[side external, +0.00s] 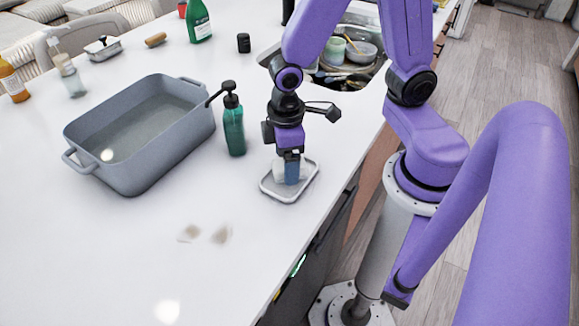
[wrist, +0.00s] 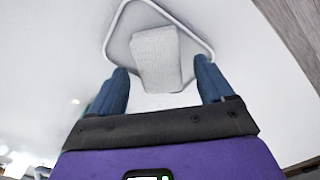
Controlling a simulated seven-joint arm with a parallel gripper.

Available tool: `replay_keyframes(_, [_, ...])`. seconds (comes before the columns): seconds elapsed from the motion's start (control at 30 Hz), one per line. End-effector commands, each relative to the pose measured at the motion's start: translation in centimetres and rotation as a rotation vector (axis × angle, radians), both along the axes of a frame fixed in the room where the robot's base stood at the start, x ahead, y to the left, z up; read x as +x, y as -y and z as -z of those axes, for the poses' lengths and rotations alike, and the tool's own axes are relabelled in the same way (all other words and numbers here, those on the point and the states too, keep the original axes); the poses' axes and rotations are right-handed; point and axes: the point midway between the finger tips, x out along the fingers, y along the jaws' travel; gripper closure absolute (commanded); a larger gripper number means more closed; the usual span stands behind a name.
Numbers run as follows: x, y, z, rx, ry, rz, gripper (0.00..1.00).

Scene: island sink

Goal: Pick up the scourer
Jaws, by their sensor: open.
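The scourer, a pale grey-white textured block (wrist: 155,55), lies on a small white-rimmed tray (wrist: 206,47). In the side view the scourer (side external: 278,169) is partly hidden behind my gripper, and the tray (side external: 279,199) lies near the counter's edge. My gripper (side external: 291,180) points down over the tray. In the wrist view its two blue fingers (wrist: 162,78) are open and spread wider than the scourer, one toward each side of its near end. I see a gap beside the scourer and no clear contact.
A green pump bottle (side external: 234,130) stands left of the tray, beside a grey basin (side external: 150,165). Behind my arm is a sink (side external: 350,83) holding dishes. The front counter is otherwise clear.

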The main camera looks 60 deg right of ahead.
Motion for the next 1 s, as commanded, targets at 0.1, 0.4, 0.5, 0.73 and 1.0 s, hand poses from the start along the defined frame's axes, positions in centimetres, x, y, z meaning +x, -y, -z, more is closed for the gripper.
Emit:
replay_keyframes(0.1, [-0.04,-0.02,0.98,-0.001,-0.001,-0.001,0.19])
replay_keyframes(0.4, [-0.01,-0.05,1.39,0.001,0.001,0.000,0.19])
replay_keyframes(0.5, [-0.01,-0.05,1.38,0.001,0.001,0.000,0.35])
replay_keyframes(0.73, [-0.02,-0.06,1.37,0.001,0.001,-0.001,0.78])
replay_keyframes(1.0, [-0.01,-0.06,1.20,0.001,0.001,-0.001,0.78])
